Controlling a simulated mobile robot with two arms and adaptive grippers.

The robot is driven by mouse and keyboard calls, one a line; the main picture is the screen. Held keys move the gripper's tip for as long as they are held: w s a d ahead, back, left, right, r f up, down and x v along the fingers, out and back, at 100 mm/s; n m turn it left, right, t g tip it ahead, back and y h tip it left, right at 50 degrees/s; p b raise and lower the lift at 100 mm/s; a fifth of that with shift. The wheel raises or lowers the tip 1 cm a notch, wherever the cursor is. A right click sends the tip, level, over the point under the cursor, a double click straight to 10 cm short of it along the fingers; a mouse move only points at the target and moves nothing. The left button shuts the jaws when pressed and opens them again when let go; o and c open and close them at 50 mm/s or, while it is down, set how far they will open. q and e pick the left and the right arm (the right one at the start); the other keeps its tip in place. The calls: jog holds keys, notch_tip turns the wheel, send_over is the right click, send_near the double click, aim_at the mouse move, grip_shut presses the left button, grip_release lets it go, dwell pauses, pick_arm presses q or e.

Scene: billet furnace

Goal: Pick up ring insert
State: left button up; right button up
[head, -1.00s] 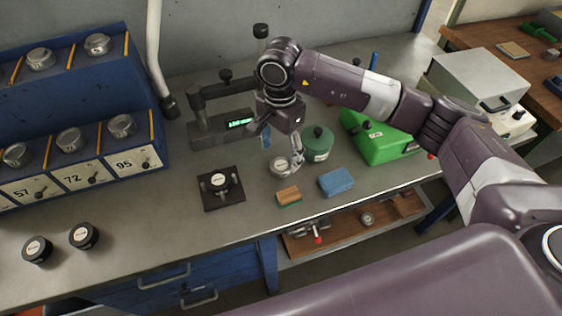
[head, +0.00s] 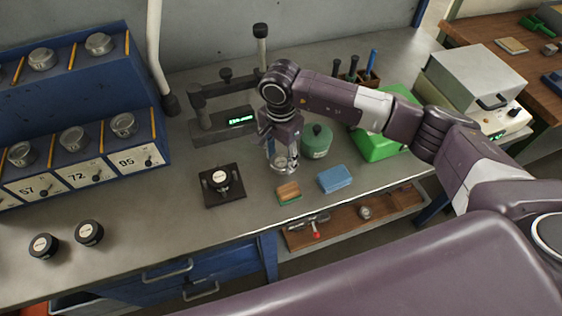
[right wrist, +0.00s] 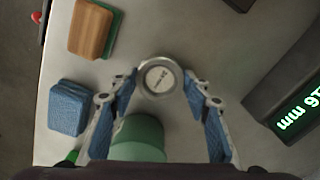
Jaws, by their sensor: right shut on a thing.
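The ring insert (right wrist: 158,78) is a round silver piece with a pale printed label, seen from above in the right wrist view. My right gripper (right wrist: 160,80) is shut on it, with one blue-padded fingertip at each side. In the head view the right gripper (head: 284,162) points down over the bench, and the silver insert shows only partly between its fingers. I cannot tell whether the insert is clear of the bench top. My left gripper is not in view.
A green canister (head: 316,141) stands close beside the gripper. A blue sponge (head: 335,179), a wooden brush (head: 288,192) and a black fixture plate (head: 236,195) lie nearby. A gauge with green display (head: 240,121) stands behind. A blue rack (head: 150,139) holds several silver pieces.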

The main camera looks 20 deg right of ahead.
jog(key=c, duration=0.4)
jog(key=shift+r, duration=0.1)
